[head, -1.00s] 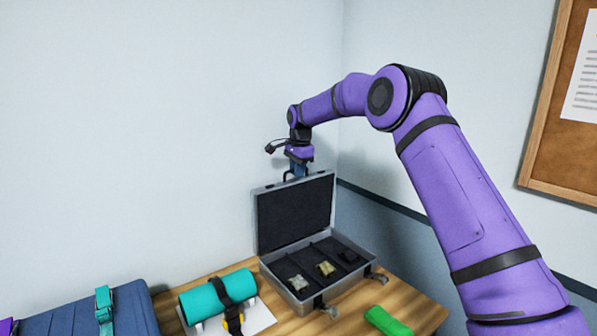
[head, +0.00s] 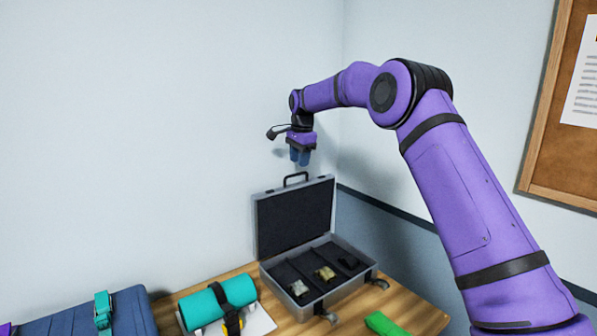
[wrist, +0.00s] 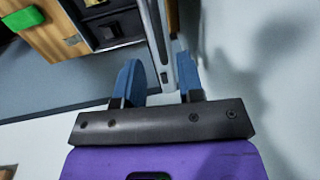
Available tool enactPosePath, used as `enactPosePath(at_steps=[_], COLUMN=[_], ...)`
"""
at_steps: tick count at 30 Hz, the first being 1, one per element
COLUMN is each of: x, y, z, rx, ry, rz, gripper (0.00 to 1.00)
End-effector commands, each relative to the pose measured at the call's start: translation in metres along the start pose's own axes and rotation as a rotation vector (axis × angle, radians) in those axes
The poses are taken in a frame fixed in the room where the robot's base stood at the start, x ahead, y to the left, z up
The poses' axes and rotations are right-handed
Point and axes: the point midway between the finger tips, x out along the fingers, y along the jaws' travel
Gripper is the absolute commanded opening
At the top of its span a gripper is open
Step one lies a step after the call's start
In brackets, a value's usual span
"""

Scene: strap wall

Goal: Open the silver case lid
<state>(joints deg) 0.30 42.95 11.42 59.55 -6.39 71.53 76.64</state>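The silver case (head: 330,297) stands on the wooden table with its lid (head: 294,217) raised nearly upright. The lid has a dark lining and a black handle (head: 295,178) on its top edge. Several small items lie in the dark compartments of the base, and two latches hang open at its front. My gripper (head: 300,160) is above the lid's handle, apart from it, with its fingers pointing down. In the wrist view its blue fingers (wrist: 160,85) are spread with a gap between them, and the lid's edge (wrist: 155,45) shows beyond them. Nothing is held.
A teal roll (head: 217,303) with a black strap lies left of the case. A blue case with a teal strap (head: 103,310) is farther left. A green block (head: 386,324) lies at the front right. Walls stand close behind the case.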

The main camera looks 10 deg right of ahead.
Motion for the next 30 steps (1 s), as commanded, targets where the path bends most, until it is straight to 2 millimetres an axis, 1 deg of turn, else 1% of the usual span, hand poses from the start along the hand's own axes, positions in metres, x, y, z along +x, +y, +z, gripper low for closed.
enactPosePath(at_steps=[1,3,9,12,23,26,29,30], x=[-0.010,-0.022,-0.042,-0.046,-0.049,-0.059,-0.078,-0.087], y=[-0.001,-0.001,0.000,0.000,0.001,0.007,0.021,0.028], z=[0.000,0.000,0.000,0.000,0.001,0.003,0.008,0.011], rx=[0.000,0.000,0.000,0.000,-0.004,-0.027,-0.073,-0.098], ry=[0.001,0.002,0.001,0.000,0.001,0.007,0.018,0.024], rz=[-0.003,-0.003,0.000,0.000,-0.001,-0.006,-0.017,-0.022], gripper=[0.35,0.35,0.35,0.35,0.35,0.35,0.35,0.35])
